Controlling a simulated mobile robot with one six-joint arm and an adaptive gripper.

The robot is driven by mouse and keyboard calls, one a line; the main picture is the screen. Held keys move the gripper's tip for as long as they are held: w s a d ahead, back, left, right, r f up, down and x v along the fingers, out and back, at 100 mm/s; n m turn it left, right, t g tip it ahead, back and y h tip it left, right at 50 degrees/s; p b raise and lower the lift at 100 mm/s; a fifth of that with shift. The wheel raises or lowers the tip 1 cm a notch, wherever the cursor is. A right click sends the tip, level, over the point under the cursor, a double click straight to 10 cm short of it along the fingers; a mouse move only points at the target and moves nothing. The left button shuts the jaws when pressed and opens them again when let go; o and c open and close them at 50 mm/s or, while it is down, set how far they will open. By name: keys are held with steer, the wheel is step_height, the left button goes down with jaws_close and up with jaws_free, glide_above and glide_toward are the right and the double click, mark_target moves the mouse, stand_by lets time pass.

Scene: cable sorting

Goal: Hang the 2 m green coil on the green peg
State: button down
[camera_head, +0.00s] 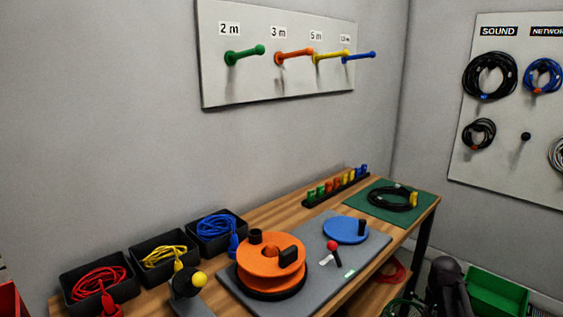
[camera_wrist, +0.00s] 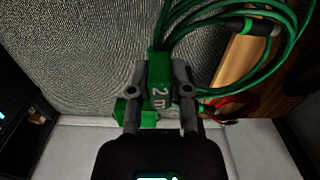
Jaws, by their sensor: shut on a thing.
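My gripper (camera_wrist: 160,84) is shut on the green tag of the green coil, marked "2 m", in the wrist view. The coil's green loops (camera_wrist: 285,40) spread from the tag to the upper right, with a dark connector among them. In the head view part of the green coil (camera_head: 404,309) shows at the bottom edge, beside my dark arm, low by the workbench's front right. The green peg (camera_head: 244,54) is bare, under the "2 m" label at the left of the wall board, far from my gripper.
The pegboard (camera_head: 225,92) also carries bare orange, yellow and blue pegs. The workbench (camera_head: 277,213) holds cable bins, an orange reel (camera_head: 258,262) and a black coil on a green mat (camera_head: 360,205). A green crate (camera_head: 500,290) stands at the lower right.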

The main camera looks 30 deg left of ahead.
step_height(320, 180, up, 50)
steer(key=p, duration=4.8)
steer(key=shift+f, duration=0.25)
steer(key=shift+s+a, duration=0.1)
steer(key=shift+a, duration=0.05)
